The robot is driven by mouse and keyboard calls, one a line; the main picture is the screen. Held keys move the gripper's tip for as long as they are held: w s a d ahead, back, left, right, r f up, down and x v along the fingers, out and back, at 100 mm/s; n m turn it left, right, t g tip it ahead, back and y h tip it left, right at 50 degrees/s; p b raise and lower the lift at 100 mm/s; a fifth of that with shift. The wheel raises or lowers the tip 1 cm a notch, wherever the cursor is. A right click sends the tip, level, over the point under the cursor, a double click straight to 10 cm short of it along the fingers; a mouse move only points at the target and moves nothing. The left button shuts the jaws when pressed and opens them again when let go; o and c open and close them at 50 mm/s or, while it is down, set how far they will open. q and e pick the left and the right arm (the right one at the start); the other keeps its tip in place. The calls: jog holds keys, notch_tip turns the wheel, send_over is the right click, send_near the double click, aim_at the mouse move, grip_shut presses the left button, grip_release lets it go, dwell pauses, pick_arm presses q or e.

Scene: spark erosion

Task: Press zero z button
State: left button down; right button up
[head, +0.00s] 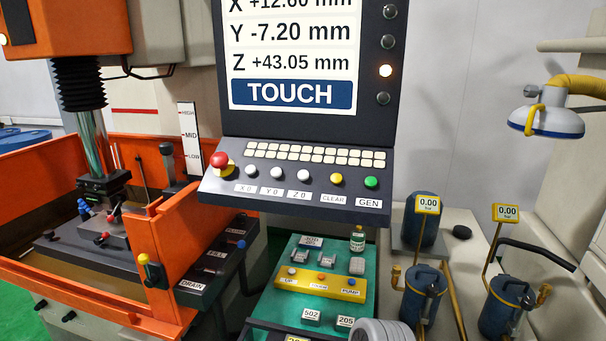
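The white Z 0 button (303,174) is on the sloped front of the dark control console (290,196), above its "Z 0" label (298,194). Left of it are the white Y 0 button (277,172) and X 0 button (252,170). Right of it are the yellow CLEAR button (336,180) and the green GEN button (371,182). The screen (291,55) above reads Y -7.20 mm, Z +43.05 mm and TOUCH; its X line is cut off at the top. Neither of my grippers is visible in the head view.
A red mushroom button (220,160) sticks up at the console's left end. An orange-walled machine tank (178,235) stands left. Below the console, a green surface (282,300) holds a yellow button box (320,284) and small blocks. Space before the buttons looks clear.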

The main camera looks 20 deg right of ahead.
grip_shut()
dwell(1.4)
